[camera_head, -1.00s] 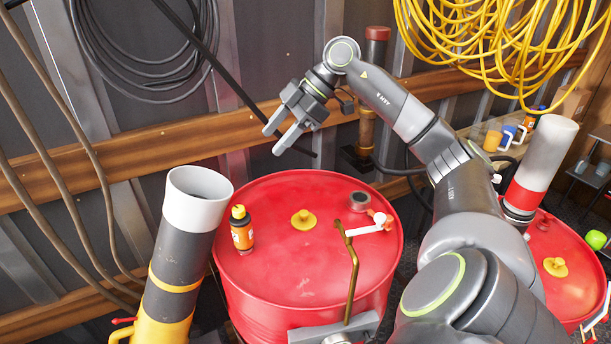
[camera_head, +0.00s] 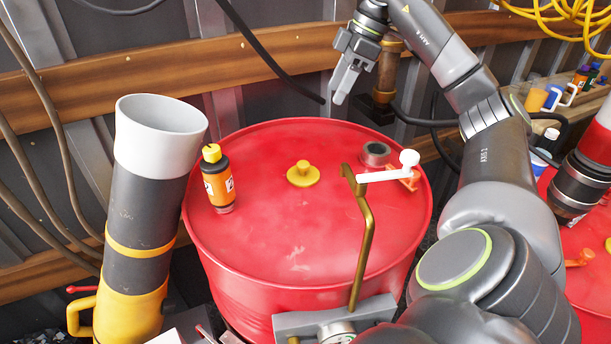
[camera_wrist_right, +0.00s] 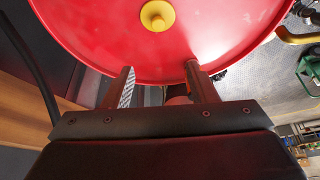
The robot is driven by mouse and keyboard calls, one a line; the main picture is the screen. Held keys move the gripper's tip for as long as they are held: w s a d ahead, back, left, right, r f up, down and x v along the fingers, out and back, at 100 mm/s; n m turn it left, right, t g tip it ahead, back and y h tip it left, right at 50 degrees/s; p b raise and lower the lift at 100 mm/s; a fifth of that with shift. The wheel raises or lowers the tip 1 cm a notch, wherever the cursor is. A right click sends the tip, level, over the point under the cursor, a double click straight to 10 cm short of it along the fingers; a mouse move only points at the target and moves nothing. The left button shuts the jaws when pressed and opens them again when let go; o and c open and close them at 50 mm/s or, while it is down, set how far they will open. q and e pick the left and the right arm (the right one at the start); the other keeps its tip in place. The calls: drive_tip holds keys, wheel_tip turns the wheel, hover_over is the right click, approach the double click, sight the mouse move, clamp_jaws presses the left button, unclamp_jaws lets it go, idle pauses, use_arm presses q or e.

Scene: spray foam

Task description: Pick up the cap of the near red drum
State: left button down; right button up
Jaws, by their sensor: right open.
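The near red drum (camera_head: 250,250) stands upright in the middle of the head view. Its yellow cap (camera_head: 303,174), a round disc with a raised knob, sits on the drum top near the centre. My right gripper (camera_head: 342,92) is above and behind the drum's far rim, pointing down, with the cap in front of it and lower. In the right wrist view the gripper (camera_wrist_right: 160,72) is open and empty, and the cap (camera_wrist_right: 157,15) is beyond the fingertips at the top edge, apart from them. My left gripper is not in view.
An orange-and-black bottle (camera_head: 217,178) stands on the drum's left side. A brass pipe (camera_head: 362,245), a white-handled valve (camera_head: 390,175) and a grey ring fitting (camera_head: 376,153) are on the right. A yellow-grey tube (camera_head: 150,220) rises at left. Another red drum (camera_head: 590,235) is at right.

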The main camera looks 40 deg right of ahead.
wheel_tip(320, 180, down, 3)
drive_tip(key=b, duration=0.2)
drive_tip(key=p, duration=0.2)
hover_over(304, 163)
drive_tip(key=s+d, duration=0.2)
drive_tip(key=f, duration=1.1)
drive_tip(key=shift+a, duration=0.2)
drive_tip(key=shift+w+p+x, duration=0.2)
drive_tip(key=shift+p+x, duration=0.65)
drive_tip(key=shift+x, duration=1.85)
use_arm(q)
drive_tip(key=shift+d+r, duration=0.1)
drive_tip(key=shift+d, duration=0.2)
use_arm(e)
drive_tip(key=shift+d, duration=0.15)
drive_tip(key=c, duration=1)
